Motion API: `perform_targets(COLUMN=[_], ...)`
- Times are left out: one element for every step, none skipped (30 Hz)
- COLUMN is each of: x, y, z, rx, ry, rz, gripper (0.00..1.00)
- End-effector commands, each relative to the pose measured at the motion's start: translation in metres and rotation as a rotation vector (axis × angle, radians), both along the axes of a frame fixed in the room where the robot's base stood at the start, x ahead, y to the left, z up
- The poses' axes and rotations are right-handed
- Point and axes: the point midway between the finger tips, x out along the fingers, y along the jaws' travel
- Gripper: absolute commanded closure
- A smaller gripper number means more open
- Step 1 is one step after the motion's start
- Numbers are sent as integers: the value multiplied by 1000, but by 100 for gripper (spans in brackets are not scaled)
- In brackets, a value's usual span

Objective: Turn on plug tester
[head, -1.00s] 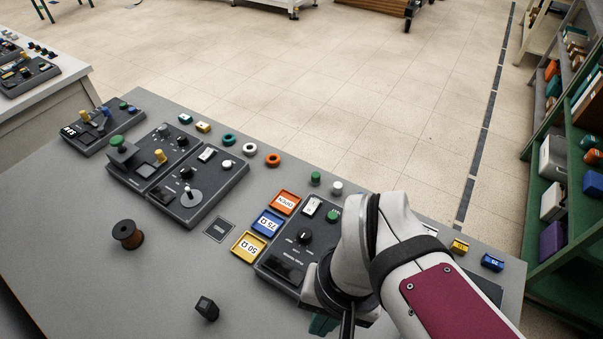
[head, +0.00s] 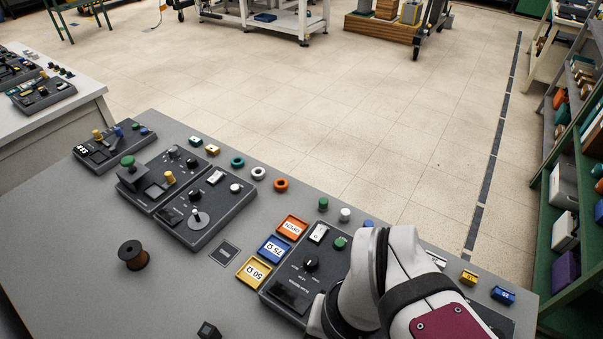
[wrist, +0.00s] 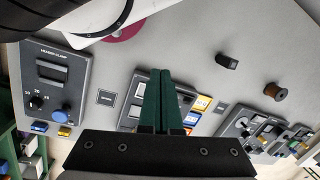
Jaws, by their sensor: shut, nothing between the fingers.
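The dark panel (head: 290,293) beside the coloured trays seems to be the plug tester; its small lettering is too blurred to read surely. It has a black round knob (head: 311,264), a white switch plate (head: 318,233) and a green button (head: 340,243). My arm hides its right part. In the wrist view my gripper (wrist: 160,76) has its green fingers together and empty. They appear in front of this panel (wrist: 133,113) and cover much of it; I cannot tell whether they touch. The fingers are hidden in the head view.
Orange (head: 292,228), blue (head: 274,249) and yellow (head: 254,271) trays lie left of the panel. Further left are other control panels (head: 207,210), a brown spool (head: 133,255) and a black block (head: 208,330). A header clamp panel (wrist: 74,70) shows in the wrist view.

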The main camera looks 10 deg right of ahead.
Motion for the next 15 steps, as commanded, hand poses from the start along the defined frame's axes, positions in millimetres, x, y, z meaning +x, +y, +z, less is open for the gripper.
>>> perform_targets(x=[3, 9, 21, 33, 49, 75, 96, 118, 148, 169, 189, 215, 232, 248, 266], y=[-1, -2, -4, -7, -11, -16, -21, -25, -31, -35, -40, -44, -48, -51, -55], z=[1, 3, 7, 10, 14, 18, 20, 21, 21, 19, 16, 11, 7, 2, -4], rx=[-3, -8, -19, -31, -47, -70, -89, -107, -132, -148, -166, -184, -198, -209, -222], ry=[0, -1, -2, -3, -6, -12, -19, -25, -36, -43, -53, -66, -75, -82, -93], rz=[-3, -8, -21, -33, -50, -75, -96, -119, -147, -168, -187, -213, -230, -246, -263], gripper=[100, 100, 100, 100, 100, 100, 100, 100, 100, 100, 100, 100, 100, 100, 100])
